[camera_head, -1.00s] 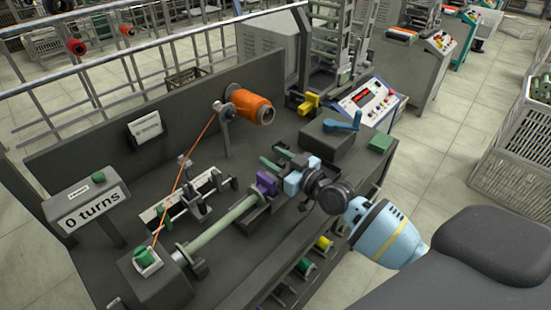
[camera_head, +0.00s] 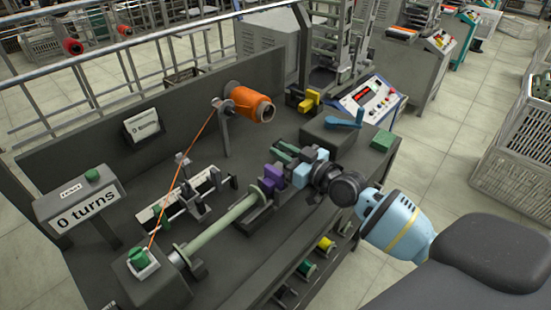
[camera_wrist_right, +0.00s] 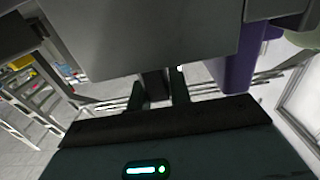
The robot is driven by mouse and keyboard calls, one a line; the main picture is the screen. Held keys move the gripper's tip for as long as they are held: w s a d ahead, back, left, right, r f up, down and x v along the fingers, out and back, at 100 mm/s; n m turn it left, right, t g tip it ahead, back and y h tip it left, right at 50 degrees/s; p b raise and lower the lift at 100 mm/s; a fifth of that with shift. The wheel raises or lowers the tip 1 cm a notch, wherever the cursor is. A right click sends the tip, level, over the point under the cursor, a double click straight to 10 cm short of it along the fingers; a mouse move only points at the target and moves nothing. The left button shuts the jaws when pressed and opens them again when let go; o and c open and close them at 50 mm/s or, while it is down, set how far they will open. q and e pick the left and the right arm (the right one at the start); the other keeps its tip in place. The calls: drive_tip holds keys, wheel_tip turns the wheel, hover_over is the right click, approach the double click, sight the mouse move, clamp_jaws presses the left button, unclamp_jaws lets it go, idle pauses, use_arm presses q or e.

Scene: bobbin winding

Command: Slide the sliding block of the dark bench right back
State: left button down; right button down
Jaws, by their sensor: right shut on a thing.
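The dark bench (camera_head: 235,262) carries a pale green tube (camera_head: 222,222) lying lengthwise. At the tube's right end is the sliding block, with purple parts (camera_head: 272,172); purple also shows in the right wrist view (camera_wrist_right: 238,68). My right gripper (camera_head: 287,153) reaches in from the right, with light blue knuckles and dark green fingers. The fingers are close together, shut on a grey upright part of the block, which shows between them in the right wrist view (camera_wrist_right: 155,86). Part of the block is hidden by the gripper. My left gripper is not in view.
A counter box (camera_head: 78,207) reads "0 turns". A grey box with a blue lever (camera_head: 345,120) stands beyond my gripper. Coloured spools (camera_head: 325,243) sit beneath.

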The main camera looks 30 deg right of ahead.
drive_tip(key=shift+w+d+f, duration=0.1)
drive_tip(key=shift+d+f, duration=0.05)
drive_tip(key=shift+d, duration=0.2)
drive_tip(key=shift+r, duration=0.2)
drive_tip(key=c, duration=1.3)
unclamp_jaws()
drive_tip(key=shift+d, duration=0.15)
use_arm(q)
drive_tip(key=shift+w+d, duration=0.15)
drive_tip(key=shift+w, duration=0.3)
use_arm(e)
drive_tip(key=shift+f, duration=0.1)
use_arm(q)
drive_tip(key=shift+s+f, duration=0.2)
use_arm(e)
drive_tip(key=shift+v, duration=3.85)
